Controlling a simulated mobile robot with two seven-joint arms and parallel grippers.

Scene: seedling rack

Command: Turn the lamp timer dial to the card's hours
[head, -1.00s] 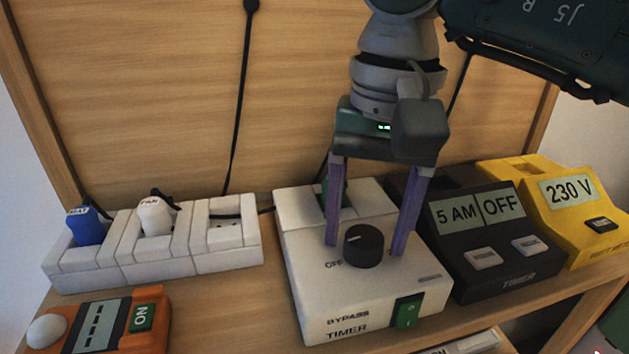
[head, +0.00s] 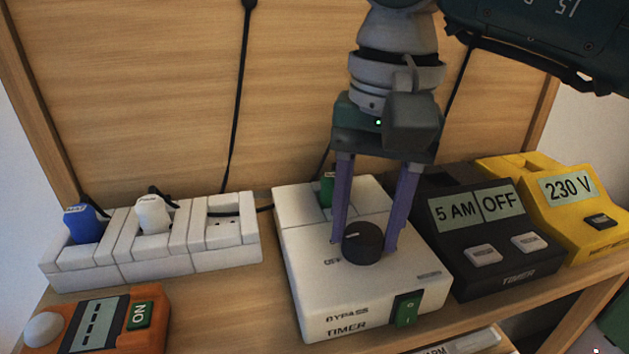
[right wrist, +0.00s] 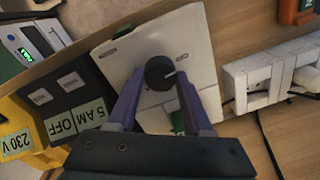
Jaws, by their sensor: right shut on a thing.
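The white timer box (head: 330,300) stands on the shelf with a black round dial (head: 363,244) on top. The dial's white pointer line faces up and left, and a label beginning "OFF" is beside it, partly covered. My right gripper (head: 366,246) reaches down from above with its purple fingers on either side of the dial, shut on it. In the right wrist view the dial (right wrist: 159,73) sits between the fingertips. A green rocker switch (head: 407,309) is at the box's front right corner. No hours card can be made out. My left gripper is not in view.
A white socket strip (head: 150,265) with blue and white plugs stands at left. A black timer (head: 505,275) reading "5 AM OFF" and a yellow meter (head: 600,239) reading "230 V" stand close on the right.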

